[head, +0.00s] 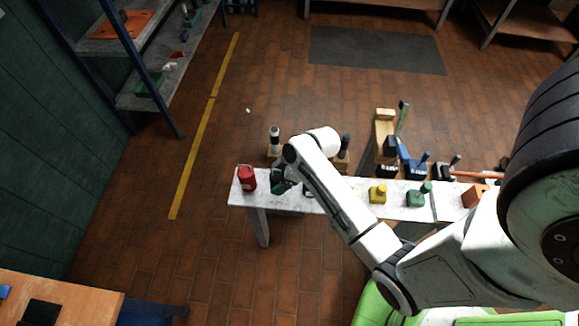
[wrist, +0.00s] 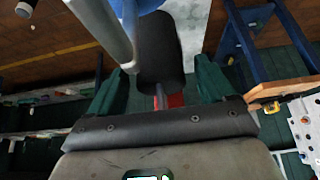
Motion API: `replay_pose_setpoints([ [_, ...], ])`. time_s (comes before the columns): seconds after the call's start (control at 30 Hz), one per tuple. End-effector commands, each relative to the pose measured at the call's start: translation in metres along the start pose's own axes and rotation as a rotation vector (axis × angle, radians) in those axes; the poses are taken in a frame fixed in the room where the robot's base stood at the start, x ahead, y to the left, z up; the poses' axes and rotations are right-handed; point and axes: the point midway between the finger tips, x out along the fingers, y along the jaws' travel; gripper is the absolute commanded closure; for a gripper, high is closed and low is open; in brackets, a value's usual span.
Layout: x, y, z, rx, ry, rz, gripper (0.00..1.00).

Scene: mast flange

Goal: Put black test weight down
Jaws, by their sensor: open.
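My gripper (wrist: 162,68) is open in the wrist view, with its dark green fingers apart. A black cylindrical body (wrist: 158,45), which looks like the black test weight, shows between and beyond the fingers, with a thin stem towards the palm. I cannot tell whether either finger touches it. In the head view my gripper (head: 281,184) is small and dark at the left end of the pale bench (head: 345,190), just right of a red weight (head: 246,179). The black weight cannot be told apart from the gripper there.
A yellow weight (head: 378,194) and a green weight (head: 418,196) stand farther right on the bench. Behind it are a black-and-white bottle-like item (head: 274,139), a wooden post (head: 384,128) and blue items (head: 416,168). A shelf rack (head: 150,92) stands left.

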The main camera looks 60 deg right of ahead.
Motion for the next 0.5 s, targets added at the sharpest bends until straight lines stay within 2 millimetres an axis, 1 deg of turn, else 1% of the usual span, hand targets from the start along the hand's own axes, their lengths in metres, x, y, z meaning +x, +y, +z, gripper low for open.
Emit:
replay_pose_setpoints([
  [0.3, -0.064, 0.001, 0.000, 0.000, 0.001, 0.003, 0.18],
  [0.5, -0.096, 0.001, 0.001, 0.002, 0.000, 0.002, 0.18],
])
